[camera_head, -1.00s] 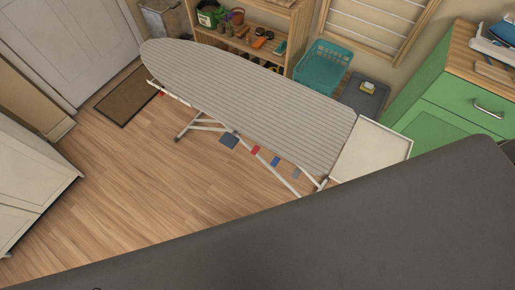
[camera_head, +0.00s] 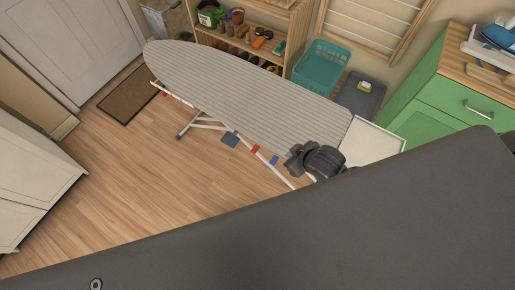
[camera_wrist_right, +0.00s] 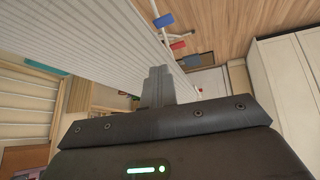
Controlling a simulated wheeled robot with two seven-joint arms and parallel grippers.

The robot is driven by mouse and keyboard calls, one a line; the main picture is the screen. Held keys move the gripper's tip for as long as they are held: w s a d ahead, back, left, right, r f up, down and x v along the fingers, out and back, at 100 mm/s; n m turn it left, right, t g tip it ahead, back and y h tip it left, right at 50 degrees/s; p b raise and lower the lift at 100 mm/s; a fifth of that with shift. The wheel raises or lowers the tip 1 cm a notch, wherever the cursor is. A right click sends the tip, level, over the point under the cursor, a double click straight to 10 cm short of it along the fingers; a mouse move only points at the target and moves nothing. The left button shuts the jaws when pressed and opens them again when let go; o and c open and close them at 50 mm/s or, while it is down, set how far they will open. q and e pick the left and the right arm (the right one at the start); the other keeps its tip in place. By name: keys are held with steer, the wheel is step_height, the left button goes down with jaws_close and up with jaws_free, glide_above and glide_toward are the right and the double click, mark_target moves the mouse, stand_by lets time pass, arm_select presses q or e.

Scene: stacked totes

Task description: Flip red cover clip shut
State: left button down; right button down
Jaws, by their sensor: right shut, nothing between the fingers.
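The ironing board (camera_head: 235,92) has a grey striped cover. A red clip (camera_head: 255,149) sits on its near edge, between a dark blue-grey piece (camera_head: 230,140) and a blue clip (camera_head: 274,160). The red clip (camera_wrist_right: 178,46) also shows in the right wrist view, beyond the blue clip (camera_wrist_right: 164,20). A small red piece (camera_head: 164,94) is at the board's far left end. I cannot tell whether either red piece is open or shut. My right gripper (camera_head: 293,156) is shut and empty at the board's near right edge, apart from the red clip. Its fingers (camera_wrist_right: 158,73) point along the board.
A white rest (camera_head: 375,145) is at the board's right end. A teal basket (camera_head: 321,66), a wooden shelf (camera_head: 262,18) and a green cabinet (camera_head: 455,95) stand behind. White cabinets (camera_head: 32,185) are at the left. The wooden floor (camera_head: 150,195) before the board is clear.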

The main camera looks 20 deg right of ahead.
steer(key=w+a+f+n+y, duration=0.2)
steer(key=w+a+n+y, duration=0.1)
steer(key=w+y, duration=0.1)
steer(key=shift+w+a, duration=0.3)
steer(key=shift+w, duration=0.6)
glide_above(257, 150)
steer(key=s, duration=0.2)
step_height(257, 150, down, 6)
steer(key=f, duration=0.3)
steer(key=shift+w+a+f, duration=0.15)
steer(key=shift+w+f, duration=0.2)
steer(key=shift+f, duration=0.65)
